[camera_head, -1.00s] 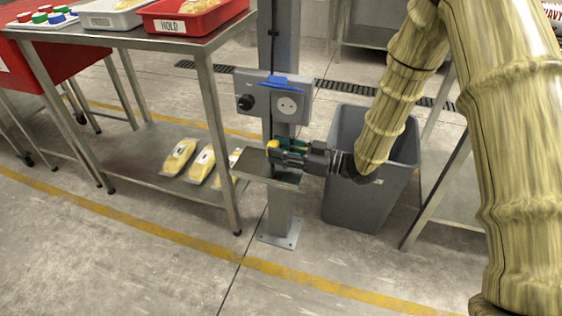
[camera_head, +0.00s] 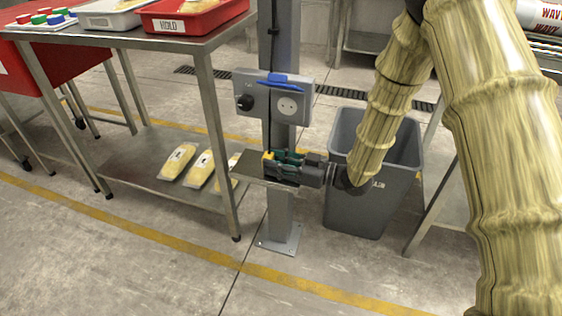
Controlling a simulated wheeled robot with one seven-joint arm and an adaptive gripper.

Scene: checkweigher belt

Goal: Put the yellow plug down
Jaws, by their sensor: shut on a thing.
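The yellow plug (camera_head: 268,156) shows as a small yellow patch at the tip of my gripper (camera_head: 272,166). My gripper is shut on it, and the fingers hide most of it. The gripper points left, just at a small grey metal shelf (camera_head: 248,165) on the post. I cannot tell whether the plug touches the shelf. Above is a grey box with a round white socket (camera_head: 288,105), a blue flap (camera_head: 285,81) and a black knob (camera_head: 245,102).
A grey bin (camera_head: 350,210) stands behind and right of my gripper. A steel table (camera_head: 205,48) on the left bears a red HOLD tray (camera_head: 190,22). Packs of yellow food (camera_head: 200,170) lie on its lower shelf. The post (camera_head: 279,220) stands on the floor.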

